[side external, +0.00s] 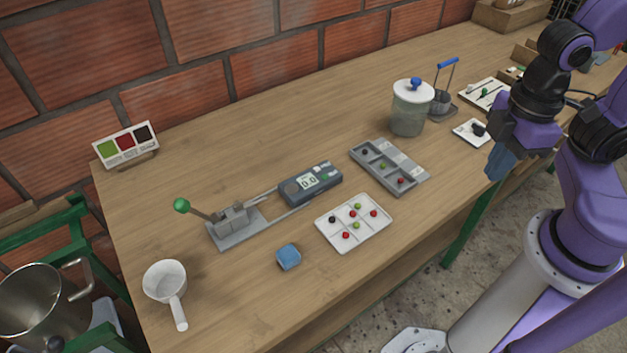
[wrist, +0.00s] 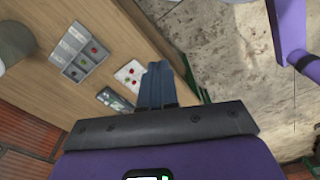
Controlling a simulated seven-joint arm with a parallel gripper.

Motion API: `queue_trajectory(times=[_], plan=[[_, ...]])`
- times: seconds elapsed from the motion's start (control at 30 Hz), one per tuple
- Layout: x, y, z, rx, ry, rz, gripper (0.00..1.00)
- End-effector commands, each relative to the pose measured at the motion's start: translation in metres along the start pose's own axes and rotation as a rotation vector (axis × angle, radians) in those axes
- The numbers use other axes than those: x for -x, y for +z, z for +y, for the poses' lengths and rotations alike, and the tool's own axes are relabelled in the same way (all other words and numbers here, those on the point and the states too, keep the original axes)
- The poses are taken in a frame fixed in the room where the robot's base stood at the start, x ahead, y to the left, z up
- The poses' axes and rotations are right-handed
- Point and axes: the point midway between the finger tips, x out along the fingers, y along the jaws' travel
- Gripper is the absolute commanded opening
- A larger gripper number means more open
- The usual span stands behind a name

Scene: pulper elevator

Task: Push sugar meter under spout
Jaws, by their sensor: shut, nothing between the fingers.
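The sugar meter (side external: 311,184) is a dark grey box with a lit display reading about 0.0. It lies at the right end of two thin rails on the wooden table, apart from a small grey press (side external: 234,222) with a green-knobbed lever at the rails' left end. I cannot make out the spout clearly. The meter also shows partly in the wrist view (wrist: 114,99), left of my fingers. My gripper (side external: 497,165) has blue fingers, shut and empty, off the table's front edge at the right, well away from the meter. The fingers fill the middle of the wrist view (wrist: 158,75).
A white tray (side external: 338,240) with red, green and dark berries and a grey compartment tray (side external: 412,177) lie near the meter. A blue block (side external: 288,257) sits before the rails. A lidded jar (side external: 410,110) stands behind. A white scoop (side external: 166,284) lies front left.

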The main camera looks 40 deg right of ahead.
Motion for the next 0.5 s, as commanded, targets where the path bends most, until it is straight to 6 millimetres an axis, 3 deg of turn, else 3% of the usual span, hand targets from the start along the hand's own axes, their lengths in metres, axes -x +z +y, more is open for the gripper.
queue_trajectory(times=[0.17, 0.5], plan=[[-0.002, -0.008, 0.005, -0.085, -0.023, -0.019, 0.0], [-0.02, -0.06, 0.05, -0.665, -0.192, -0.127, 0.0]])
